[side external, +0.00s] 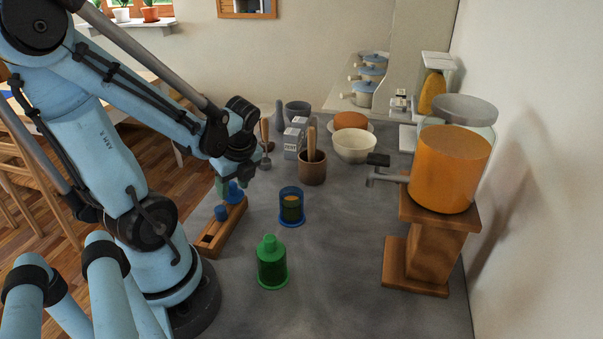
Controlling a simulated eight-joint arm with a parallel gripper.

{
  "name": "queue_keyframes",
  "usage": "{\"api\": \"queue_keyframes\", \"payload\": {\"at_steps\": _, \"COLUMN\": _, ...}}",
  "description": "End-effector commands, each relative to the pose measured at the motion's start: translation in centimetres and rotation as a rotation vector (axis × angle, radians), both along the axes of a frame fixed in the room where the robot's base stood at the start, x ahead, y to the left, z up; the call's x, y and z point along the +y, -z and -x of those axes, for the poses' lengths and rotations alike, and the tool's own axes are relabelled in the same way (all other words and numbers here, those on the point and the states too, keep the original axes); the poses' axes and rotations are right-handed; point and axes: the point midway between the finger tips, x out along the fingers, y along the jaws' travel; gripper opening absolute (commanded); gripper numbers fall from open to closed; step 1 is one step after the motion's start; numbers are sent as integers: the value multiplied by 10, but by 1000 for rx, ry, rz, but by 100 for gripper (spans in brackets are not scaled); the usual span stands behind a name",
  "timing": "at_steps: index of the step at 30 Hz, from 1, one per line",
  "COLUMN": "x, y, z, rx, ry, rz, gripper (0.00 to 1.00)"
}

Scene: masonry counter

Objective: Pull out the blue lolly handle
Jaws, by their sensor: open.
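A blue piece (235,193), like a lolly handle, shows at the far end of a narrow wooden rack (207,243). A second, smaller blue piece (221,212) stands nearer in the rack. My gripper (229,186) is open, pointing down at the far blue piece; I cannot tell whether it touches it. A dark blue mould (291,207) with a bright blue base and orange inside stands on the counter right of the rack. A green mould with a green top (271,265) stands nearer the camera.
A brown pot (312,170) with a wooden handle, a cream bowl (355,147) and grey boxes (293,140) stand behind. An orange drink dispenser (448,170) on a wooden stand (430,255) is at the right. The grey counter is clear between the moulds and the stand.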

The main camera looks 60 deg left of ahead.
Motion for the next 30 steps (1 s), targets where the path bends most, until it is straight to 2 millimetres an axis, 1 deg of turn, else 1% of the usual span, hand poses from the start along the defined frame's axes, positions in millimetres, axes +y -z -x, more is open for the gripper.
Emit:
{"api": "queue_keyframes", "payload": {"at_steps": 18, "x": 0, "y": 1, "z": 0, "rx": 0, "ry": -1, "rz": 0, "gripper": 47}}
{"api": "queue_keyframes", "payload": {"at_steps": 26, "x": 0, "y": 1, "z": 0, "rx": -1, "ry": -1, "rz": 1, "gripper": 7}}
{"api": "queue_keyframes", "payload": {"at_steps": 27, "x": 0, "y": 1, "z": 0, "rx": -1, "ry": -1, "rz": 1, "gripper": 1}}
{"api": "queue_keyframes", "payload": {"at_steps": 30, "x": 0, "y": 2, "z": 0, "rx": -3, "ry": 0, "rz": 1, "gripper": 0}}
